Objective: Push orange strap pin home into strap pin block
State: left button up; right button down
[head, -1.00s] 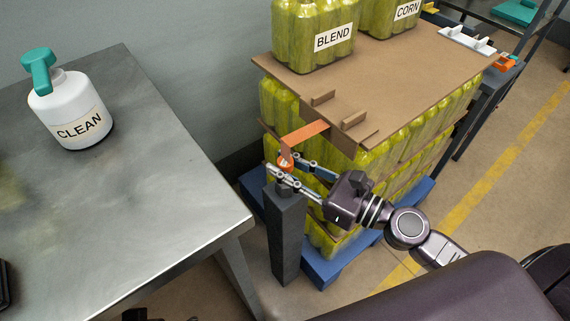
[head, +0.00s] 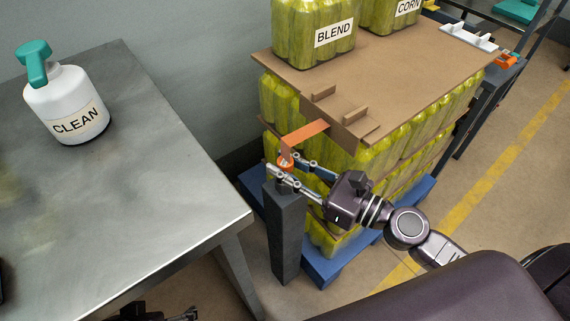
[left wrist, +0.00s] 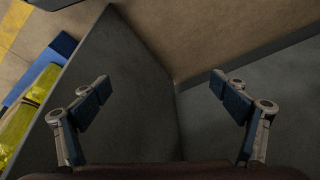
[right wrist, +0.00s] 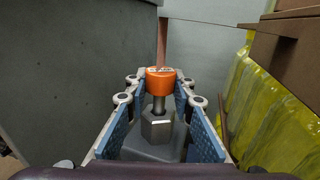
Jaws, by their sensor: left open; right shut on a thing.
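The orange strap pin (right wrist: 160,80) stands upright, its grey shaft showing between its orange head and a grey hexagonal piece below. That piece sits on top of the dark post, which I take for the strap pin block (head: 286,240). My right gripper (head: 278,169) is shut on the pin's orange head, at the post's top; its fingers (right wrist: 160,85) flank the head in the right wrist view. An orange strap (head: 304,133) runs from the pin to the cardboard sheet. My left gripper (left wrist: 160,90) is open and empty, near dark grey surfaces. Its arm shows at the head view's bottom edge.
A metal table (head: 130,200) with a white CLEAN bottle (head: 67,104) stands at left. A pallet of yellow-green packs (head: 390,143) under a cardboard sheet (head: 400,75) is right behind the post. A blue pallet base (head: 322,268) lies low beside the post.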

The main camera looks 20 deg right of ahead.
pick_arm(q)
jog(key=shift+w+d+r+t+b, duration=0.15)
jog(key=shift+w+t+b, duration=0.1)
jog(key=shift+w, duration=0.25)
jog(key=shift+w+d+f+t+b, duration=0.1)
jog(key=shift+w+d+t, duration=0.1)
jog(key=shift+w, duration=0.25)
jog(key=shift+w+d+r+t+b, duration=0.1)
jog(key=shift+w+t+b, duration=0.15)
jog(key=shift+w, duration=0.25)
pick_arm(e)
jog(key=shift+f, duration=0.65)
jog(key=c, duration=1.6)
grip_release()
jog(key=v, duration=1.2)
